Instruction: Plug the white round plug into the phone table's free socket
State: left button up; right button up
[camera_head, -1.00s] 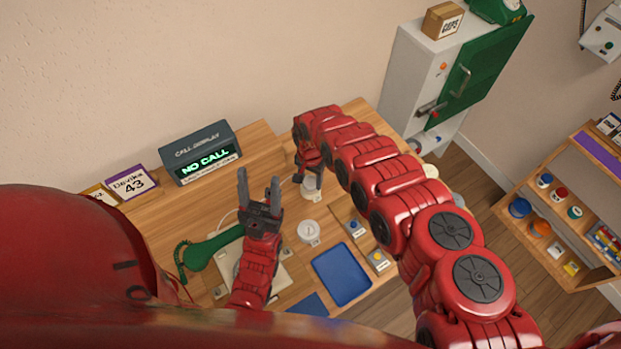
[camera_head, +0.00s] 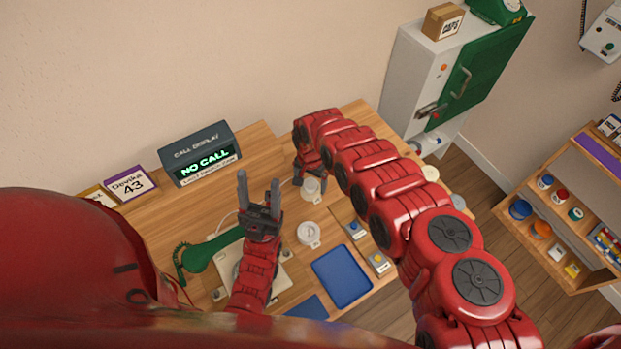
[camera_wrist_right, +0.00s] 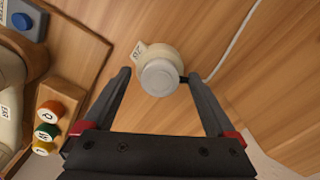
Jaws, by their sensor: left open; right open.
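A white round plug-like piece (camera_wrist_right: 160,76) with a small tag stands between the spread fingers of my right gripper (camera_wrist_right: 159,88) in the wrist view. A dark stub sticks out at its right side, towards a thin white cord. In the head view this piece (camera_head: 312,189) shows just below my right gripper (camera_head: 303,178), partly hidden. A second white round fitting (camera_head: 308,234) sits nearer on the table; whether it is the free socket I cannot tell.
A blue tray (camera_head: 342,275) and button boxes (camera_head: 356,229) lie right of the fitting. The call display (camera_head: 200,155) stands at the back. A grey cabinet (camera_head: 408,75) and a shelf unit (camera_head: 570,215) stand to the right.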

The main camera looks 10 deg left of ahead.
notch_tip(320, 180, up, 17)
jog(key=p, duration=0.2)
jog(key=shift+r, duration=0.2)
dwell(0.4)
jog(key=shift+s+f, duration=0.1)
dwell(0.4)
